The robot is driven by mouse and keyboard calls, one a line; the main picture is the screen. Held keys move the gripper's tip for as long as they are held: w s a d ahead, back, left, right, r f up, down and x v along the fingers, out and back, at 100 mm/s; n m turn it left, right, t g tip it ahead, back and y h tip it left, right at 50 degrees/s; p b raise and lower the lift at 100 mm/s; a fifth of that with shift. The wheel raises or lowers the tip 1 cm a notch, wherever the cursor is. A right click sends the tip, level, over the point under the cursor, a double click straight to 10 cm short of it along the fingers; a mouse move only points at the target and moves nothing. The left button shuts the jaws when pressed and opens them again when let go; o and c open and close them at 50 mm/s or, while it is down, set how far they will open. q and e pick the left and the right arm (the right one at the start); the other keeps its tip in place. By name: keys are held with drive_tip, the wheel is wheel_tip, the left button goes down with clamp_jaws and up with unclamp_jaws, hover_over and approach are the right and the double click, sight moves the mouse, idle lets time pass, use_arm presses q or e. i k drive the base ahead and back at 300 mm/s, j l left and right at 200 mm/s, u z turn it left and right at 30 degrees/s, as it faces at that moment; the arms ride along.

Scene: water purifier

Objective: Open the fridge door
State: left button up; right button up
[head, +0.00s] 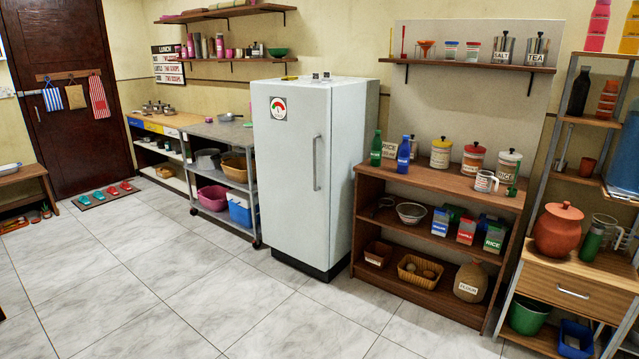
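The fridge (290,170) is a tall pale grey-white cabinet standing against the back wall, in the middle of the head view. Its door looks shut. A long vertical grey handle (316,163) is on the right side of the door front. Neither of my grippers shows in this view.
A wooden shelf unit (440,180) with bottles, canisters and boxes stands right of the fridge. A wheeled metal shelf (243,187) with tubs stands to its left. The tiled floor (190,290) in front of the fridge is clear. A drawer cabinet (568,287) is at the far right.

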sight(292, 122)
drive_tip(key=i+j+u, duration=0.25)
drive_tip(key=i, duration=0.85)
drive_tip(key=i+u, duration=0.25)
drive_tip(key=i, duration=0.9)
